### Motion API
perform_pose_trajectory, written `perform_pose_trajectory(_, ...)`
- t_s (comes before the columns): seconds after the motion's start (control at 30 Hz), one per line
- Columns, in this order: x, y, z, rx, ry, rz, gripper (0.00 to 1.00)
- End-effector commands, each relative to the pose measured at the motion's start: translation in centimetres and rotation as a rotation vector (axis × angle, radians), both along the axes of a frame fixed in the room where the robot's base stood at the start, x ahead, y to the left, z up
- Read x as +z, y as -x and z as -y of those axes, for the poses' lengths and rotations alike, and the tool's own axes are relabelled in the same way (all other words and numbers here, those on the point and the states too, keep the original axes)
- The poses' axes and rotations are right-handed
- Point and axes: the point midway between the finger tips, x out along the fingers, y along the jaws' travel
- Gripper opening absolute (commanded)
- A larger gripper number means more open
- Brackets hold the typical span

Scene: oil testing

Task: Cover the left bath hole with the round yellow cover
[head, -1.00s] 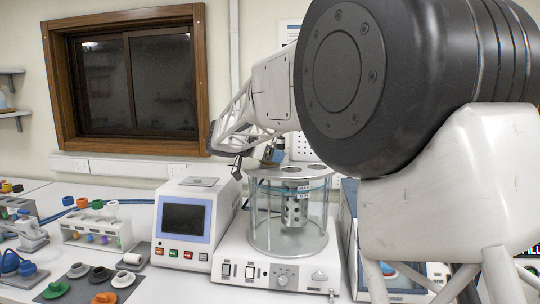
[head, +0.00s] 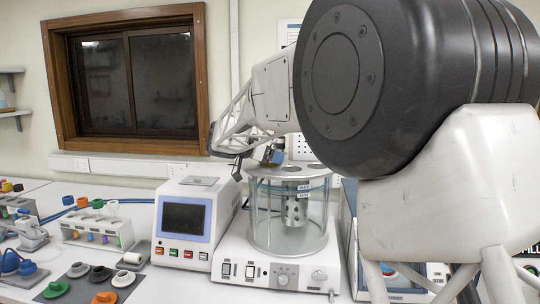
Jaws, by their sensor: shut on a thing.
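The glass bath (head: 265,222) stands on a white base unit. Its grey lid (head: 312,171) has a dark hole (head: 291,169) near the middle. The left part of the lid, with the left hole, is hard to make out behind my gripper. My gripper (head: 256,160) is small in view, just above the left edge of the lid. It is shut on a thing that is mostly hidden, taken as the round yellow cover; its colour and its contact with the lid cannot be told.
A perforated metal cylinder (head: 295,211) hangs inside the bath. A screen unit (head: 185,219) stands close on the left. Further left are a tube rack (head: 97,230) and a mat with green (head: 55,289), orange (head: 104,298) and grey round pieces. My arm hides much of the right side.

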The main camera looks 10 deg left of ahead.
Motion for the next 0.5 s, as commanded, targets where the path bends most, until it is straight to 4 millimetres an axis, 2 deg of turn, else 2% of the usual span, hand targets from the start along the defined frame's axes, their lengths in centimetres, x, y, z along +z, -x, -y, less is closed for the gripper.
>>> perform_pose_trajectory(0.27,-0.38,0.0,0.0,0.0,0.0,0.0,0.56)
perform_pose_trajectory(0.3,-0.36,0.0,0.0,0.0,-0.001,0.001,0.84)
perform_pose_trajectory(0.37,-0.36,0.0,0.0,0.0,0.0,0.0,0.9)
perform_pose_trajectory(0.5,-0.37,0.0,0.0,0.0,0.0,0.0,0.9)
